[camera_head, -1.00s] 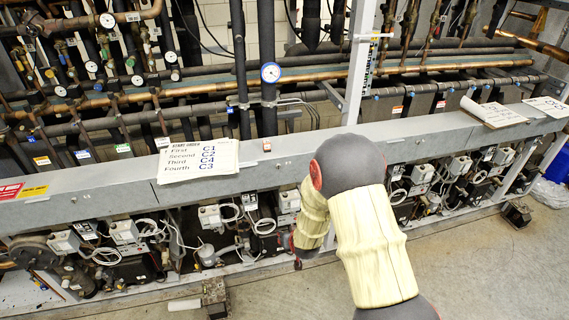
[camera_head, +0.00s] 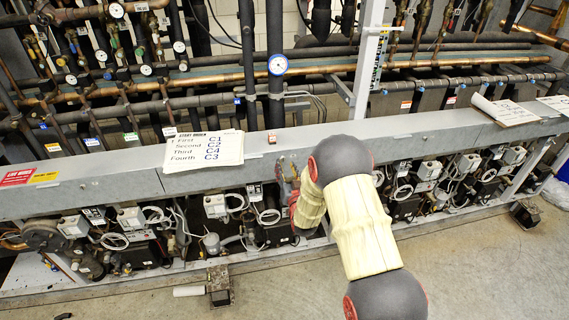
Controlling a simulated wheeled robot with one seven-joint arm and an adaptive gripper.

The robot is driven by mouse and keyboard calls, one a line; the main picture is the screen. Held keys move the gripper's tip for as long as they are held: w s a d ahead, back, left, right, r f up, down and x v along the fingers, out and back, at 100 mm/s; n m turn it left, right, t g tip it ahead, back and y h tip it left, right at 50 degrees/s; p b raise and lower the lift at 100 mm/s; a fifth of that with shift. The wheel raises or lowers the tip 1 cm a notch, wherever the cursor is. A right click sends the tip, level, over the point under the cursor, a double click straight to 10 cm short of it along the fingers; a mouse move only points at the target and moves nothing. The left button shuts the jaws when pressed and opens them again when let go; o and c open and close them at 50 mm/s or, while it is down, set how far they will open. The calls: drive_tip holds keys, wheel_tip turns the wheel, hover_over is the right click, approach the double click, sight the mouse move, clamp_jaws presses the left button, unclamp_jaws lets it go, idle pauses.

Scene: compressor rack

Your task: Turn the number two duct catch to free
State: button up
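My gripper (camera_head: 286,178) shows at the end of my arm, just left of the padded wrist section. It is raised against the front face of the long grey duct (camera_head: 110,187), with its fingers pointing up. It is small and dark here, so I cannot tell whether it is open or shut, or whether it touches the duct. The number two duct catch cannot be made out; the gripper may cover part of the duct face there. A small reddish-brown block (camera_head: 272,138) sits on the duct top just above the gripper.
A start-order sign (camera_head: 204,150) lies on the duct to the left, and a clipboard (camera_head: 505,111) at the right. Compressors with white cables (camera_head: 130,218) fill the space below. Pipes and a blue-rimmed gauge (camera_head: 278,65) stand behind. The floor (camera_head: 480,270) in front is mostly clear.

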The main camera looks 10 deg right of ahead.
sight(283, 156)
drive_tip(key=shift+w, duration=1.3)
drive_tip(key=shift+c, duration=0.8)
clamp_jaws()
